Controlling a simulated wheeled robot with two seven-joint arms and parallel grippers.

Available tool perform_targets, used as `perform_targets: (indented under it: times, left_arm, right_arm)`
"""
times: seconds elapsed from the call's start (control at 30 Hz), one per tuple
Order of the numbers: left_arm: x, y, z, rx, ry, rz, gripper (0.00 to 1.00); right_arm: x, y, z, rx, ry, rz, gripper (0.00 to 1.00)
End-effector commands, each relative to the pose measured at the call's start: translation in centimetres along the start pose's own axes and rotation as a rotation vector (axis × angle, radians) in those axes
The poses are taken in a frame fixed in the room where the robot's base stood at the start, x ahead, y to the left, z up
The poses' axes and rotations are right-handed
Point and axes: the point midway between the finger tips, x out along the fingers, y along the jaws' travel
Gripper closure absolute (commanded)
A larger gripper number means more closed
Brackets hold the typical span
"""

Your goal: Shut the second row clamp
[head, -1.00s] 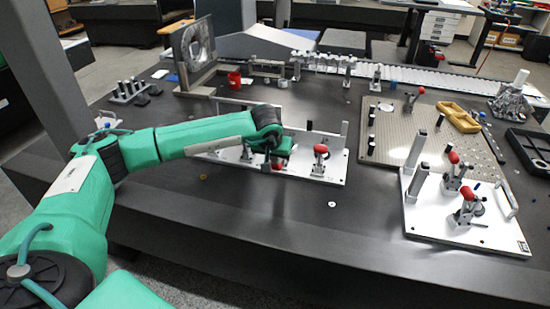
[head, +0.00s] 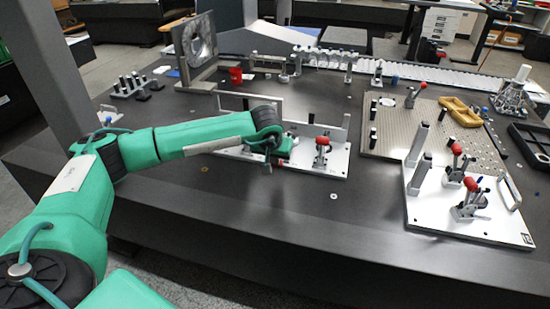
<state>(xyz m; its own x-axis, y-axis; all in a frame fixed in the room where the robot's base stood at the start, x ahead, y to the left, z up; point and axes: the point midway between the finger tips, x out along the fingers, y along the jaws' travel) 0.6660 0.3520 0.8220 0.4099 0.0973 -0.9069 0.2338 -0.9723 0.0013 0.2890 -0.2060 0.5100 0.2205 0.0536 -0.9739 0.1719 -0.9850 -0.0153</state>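A pale fixture plate (head: 335,166) lies in the middle of the dark table. A toggle clamp with a red handle (head: 322,141) stands on its right part, the handle upright. My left gripper (head: 270,163) is low over the front middle of this plate, left of that clamp. The fingers are small, dark and partly hidden by my wrist, so I cannot tell whether they are open or hold anything. My wrist and forearm hide much of the plate's left part, including any clamp there. My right gripper is not in view.
A white plate (head: 430,205) at the right carries two red-handled clamps (head: 457,152) (head: 470,186) and upright posts. Behind it, a perforated plate (head: 400,135) holds another red-handled clamp (head: 421,87) and a yellow part (head: 460,112). The table's front strip is clear.

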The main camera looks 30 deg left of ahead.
Motion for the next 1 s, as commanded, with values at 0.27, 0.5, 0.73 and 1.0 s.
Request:
perform_targets:
  times: [0.27,0.5,0.73,1.0]
  left_arm:
    - [0.1,0.0,0.5,0.003,-0.017,-0.006,1.0]
    - [-2.7,0.3,-1.1,-0.002,-0.005,-0.004,1.0]
    - [-5.5,0.4,0.0,-0.001,0.001,-0.003,1.0]
    - [-9.3,0.5,3.2,-0.003,0.003,-0.003,1.0]
  right_arm:
    - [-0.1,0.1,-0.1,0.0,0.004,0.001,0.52]
    - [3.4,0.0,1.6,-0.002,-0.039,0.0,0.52]
    - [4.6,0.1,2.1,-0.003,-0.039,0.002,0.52]
    - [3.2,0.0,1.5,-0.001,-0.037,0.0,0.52]
